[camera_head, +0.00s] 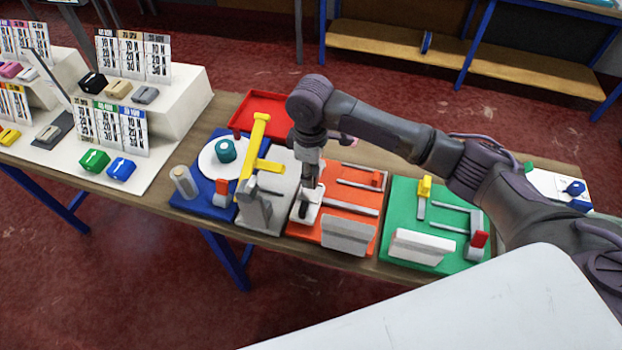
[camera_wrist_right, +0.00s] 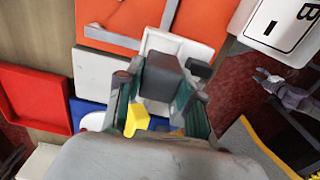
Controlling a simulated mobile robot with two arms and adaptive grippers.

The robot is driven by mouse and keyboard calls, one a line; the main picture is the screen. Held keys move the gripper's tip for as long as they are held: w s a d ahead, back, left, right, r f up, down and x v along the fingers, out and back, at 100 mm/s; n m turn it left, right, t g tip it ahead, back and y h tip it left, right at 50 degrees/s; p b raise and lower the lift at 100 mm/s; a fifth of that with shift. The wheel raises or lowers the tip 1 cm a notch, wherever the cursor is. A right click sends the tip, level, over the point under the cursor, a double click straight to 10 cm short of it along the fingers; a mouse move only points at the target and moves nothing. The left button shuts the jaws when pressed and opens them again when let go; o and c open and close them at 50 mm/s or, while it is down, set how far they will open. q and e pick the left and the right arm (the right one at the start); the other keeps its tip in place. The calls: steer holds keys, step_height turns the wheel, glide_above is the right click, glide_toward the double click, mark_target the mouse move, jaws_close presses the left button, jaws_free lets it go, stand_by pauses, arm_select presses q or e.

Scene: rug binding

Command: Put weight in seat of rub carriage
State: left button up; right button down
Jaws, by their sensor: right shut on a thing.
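My right gripper (camera_head: 306,200) points down over the left part of the orange board (camera_head: 338,175). In the right wrist view my right gripper (camera_wrist_right: 160,95) is shut on a dark grey block, the weight (camera_wrist_right: 164,76). The white rub carriage (camera_head: 311,214) is right below on the orange board, and it also shows in the wrist view (camera_wrist_right: 205,52). The weight is at the carriage's seat; I cannot tell whether it rests on the seat floor. A small grey gripper-like shape, likely my left gripper (camera_wrist_right: 280,90), shows far off in the wrist view.
A grey station with a yellow arm (camera_head: 257,140) stands close left of the carriage. A white upright plate (camera_head: 348,236) stands at the orange board's front. The green board (camera_head: 408,210) is to the right, the blue board (camera_head: 200,200) left, and a red tray (camera_head: 262,112) behind.

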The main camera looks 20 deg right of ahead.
step_height(320, 180, down, 3)
steer(key=shift+f+p, duration=0.15)
steer(key=shift+p, duration=0.4)
steer(key=shift+f, duration=0.3)
arm_select(q)
steer(key=shift+w+r, duration=0.5)
steer(key=shift+r, duration=0.1)
arm_select(e)
steer(key=shift+f, duration=0.15)
steer(key=c, duration=1)
jaws_free()
step_height(320, 180, up, 11)
steer(key=b, duration=0.2)
steer(key=shift+b, duration=0.3)
arm_select(q)
steer(key=shift+s+f, duration=0.15)
steer(key=shift+f, duration=1.15)
arm_select(e)
steer(key=shift+r, duration=0.6)
